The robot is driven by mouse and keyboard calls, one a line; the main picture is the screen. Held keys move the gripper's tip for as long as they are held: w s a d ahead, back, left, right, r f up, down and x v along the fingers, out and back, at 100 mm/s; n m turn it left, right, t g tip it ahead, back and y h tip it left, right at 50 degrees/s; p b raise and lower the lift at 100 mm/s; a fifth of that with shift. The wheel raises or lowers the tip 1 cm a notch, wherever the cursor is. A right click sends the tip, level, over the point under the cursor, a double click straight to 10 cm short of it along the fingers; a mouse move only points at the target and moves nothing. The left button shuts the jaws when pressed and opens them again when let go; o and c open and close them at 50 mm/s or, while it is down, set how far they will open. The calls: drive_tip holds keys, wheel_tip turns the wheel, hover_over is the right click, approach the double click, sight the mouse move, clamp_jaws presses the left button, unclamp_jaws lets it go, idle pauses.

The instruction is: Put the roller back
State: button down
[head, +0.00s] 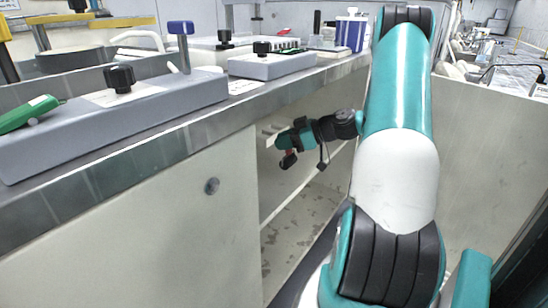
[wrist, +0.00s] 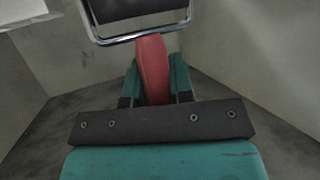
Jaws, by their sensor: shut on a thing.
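The roller has a red handle (wrist: 152,62), a bent chrome frame and a black cylinder (wrist: 130,9) at the top of the wrist view, cut off by the frame edge. My gripper (wrist: 154,75) is shut on the red handle, with a teal finger on each side of it. In the head view my gripper (head: 284,143) is inside the open cabinet bay under the counter, and a small dark red part of the roller (head: 288,160) shows below it. The black cylinder cannot be made out there. Whether the roller touches anything is not clear.
The bay has pale walls and a stained floor (head: 290,240). A closed panel with a round knob (head: 211,186) is to the left. The counter's metal edge (head: 150,160) runs above, bearing grey blocks (head: 150,105) and a blue container (head: 351,33). A white edge (wrist: 22,12) shows top left in the wrist view.

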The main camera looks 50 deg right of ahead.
drive_tip(key=w+f+b, duration=0.1)
drive_tip(key=w+a+f+b, duration=0.1)
drive_tip(key=f+b, duration=0.1)
drive_tip(key=shift+w+a+f, duration=0.15)
drive_tip(key=shift+w+f, duration=0.05)
drive_tip(key=shift+w, duration=0.05)
drive_tip(key=shift+f, duration=0.1)
drive_tip(key=shift+f, duration=0.15)
drive_tip(key=c, duration=1)
unclamp_jaws()
